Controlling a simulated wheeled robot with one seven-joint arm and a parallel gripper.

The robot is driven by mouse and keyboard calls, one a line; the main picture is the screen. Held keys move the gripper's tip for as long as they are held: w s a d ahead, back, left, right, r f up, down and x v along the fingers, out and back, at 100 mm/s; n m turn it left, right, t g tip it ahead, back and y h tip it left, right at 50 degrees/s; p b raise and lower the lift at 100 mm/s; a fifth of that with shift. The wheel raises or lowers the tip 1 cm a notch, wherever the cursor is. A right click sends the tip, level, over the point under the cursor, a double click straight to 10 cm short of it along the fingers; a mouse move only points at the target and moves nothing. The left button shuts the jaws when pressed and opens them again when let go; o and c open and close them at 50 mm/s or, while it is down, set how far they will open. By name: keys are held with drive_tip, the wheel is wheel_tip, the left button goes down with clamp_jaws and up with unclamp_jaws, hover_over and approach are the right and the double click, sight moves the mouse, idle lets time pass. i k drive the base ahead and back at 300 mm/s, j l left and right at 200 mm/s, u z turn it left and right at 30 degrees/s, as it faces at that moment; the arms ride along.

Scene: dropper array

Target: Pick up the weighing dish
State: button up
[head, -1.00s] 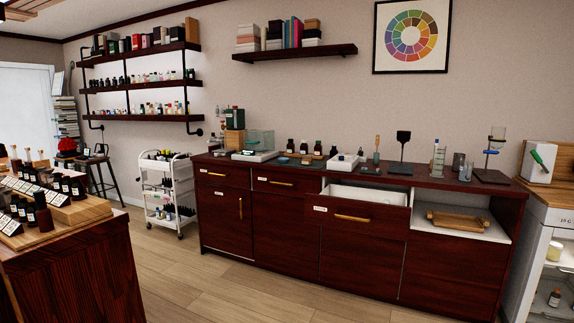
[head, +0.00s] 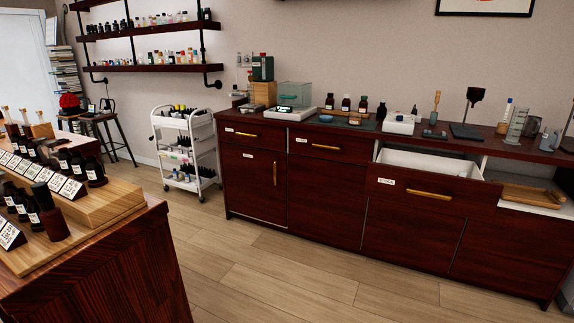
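I see a small blue, shallow round thing (head: 326,118) on the dark red cabinet top, just right of the balance with the glass draft shield (head: 295,101). It may be the weighing dish, but it is too small to be sure. It lies apart from the brown bottles behind it. My gripper is not in view.
The long cabinet (head: 330,205) has a pulled-out white drawer (head: 430,163) at its right. A wooden tray (head: 533,195) sits in an open bay beyond it. A white trolley (head: 186,145) stands left of the cabinet. A display counter (head: 110,255) fills the lower left. The floor (head: 290,270) between is clear.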

sight(326, 119)
drive_tip(key=i+u, duration=0.2)
drive_tip(key=i, duration=1.6)
drive_tip(key=i+z, duration=0.1)
drive_tip(key=i, duration=0.5)
drive_tip(key=i+j+z, duration=0.1)
drive_tip(key=i, duration=0.5)
drive_tip(key=i+j+z, duration=0.1)
drive_tip(key=i, duration=0.5)
drive_tip(key=i+j+z, duration=0.1)
drive_tip(key=i, duration=0.45)
drive_tip(key=j, duration=0.1)
